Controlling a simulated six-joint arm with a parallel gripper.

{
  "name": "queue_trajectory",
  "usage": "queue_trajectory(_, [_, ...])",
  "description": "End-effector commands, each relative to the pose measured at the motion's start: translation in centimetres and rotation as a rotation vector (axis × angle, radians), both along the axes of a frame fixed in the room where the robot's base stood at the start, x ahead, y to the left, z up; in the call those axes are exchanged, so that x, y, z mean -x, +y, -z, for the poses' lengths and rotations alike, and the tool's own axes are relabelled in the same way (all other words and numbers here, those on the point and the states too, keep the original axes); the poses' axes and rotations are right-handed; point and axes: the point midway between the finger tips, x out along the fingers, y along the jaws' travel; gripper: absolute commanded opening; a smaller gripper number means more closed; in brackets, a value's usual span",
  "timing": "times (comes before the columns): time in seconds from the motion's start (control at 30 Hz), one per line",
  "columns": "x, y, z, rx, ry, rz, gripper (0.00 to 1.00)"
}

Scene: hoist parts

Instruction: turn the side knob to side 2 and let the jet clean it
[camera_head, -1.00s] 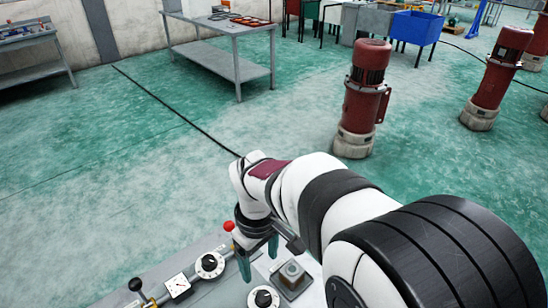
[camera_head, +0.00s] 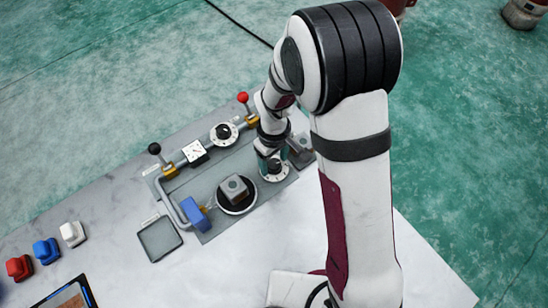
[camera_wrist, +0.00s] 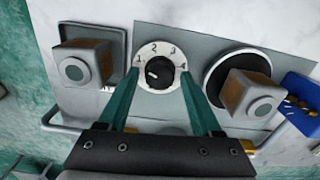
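The side knob (camera_wrist: 158,72) is a black dial on a white ring marked 1 to 4. Its white pointer mark sits at the left, nearest 1. In the head view the knob (camera_head: 275,168) is partly covered by my gripper (camera_head: 271,158). In the wrist view my gripper (camera_wrist: 160,78) is open, with one green finger on each side of the knob; contact cannot be told. A brown and grey block (camera_wrist: 250,95) rests on the round black turntable (camera_head: 236,208). The blue jet head (camera_head: 195,215) stands beside it on a grey pipe.
A second block (camera_wrist: 80,65) sits in a tray on the knob's other side. An empty square tray (camera_head: 158,238) lies near the jet. A black-knobbed lever (camera_head: 155,149), a gauge (camera_head: 195,152), another dial (camera_head: 223,133) and a red-knobbed lever (camera_head: 243,98) line the panel's far edge.

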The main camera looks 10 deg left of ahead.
Motion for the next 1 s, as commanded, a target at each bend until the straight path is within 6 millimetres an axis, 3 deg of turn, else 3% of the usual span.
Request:
queue_trajectory(0.03, [0.0,0.0,-0.01,0.0,0.0,0.0,0.55])
queue_trajectory(0.33, [-0.01,0.01,-0.03,0.0,0.0,0.0,0.01])
queue_trajectory(0.67, [0.0,0.0,-0.05,0.0,0.0,0.034,0.0])
queue_trajectory(1.0, [0.01,-0.02,-0.05,0.001,0.002,0.262,0.0])
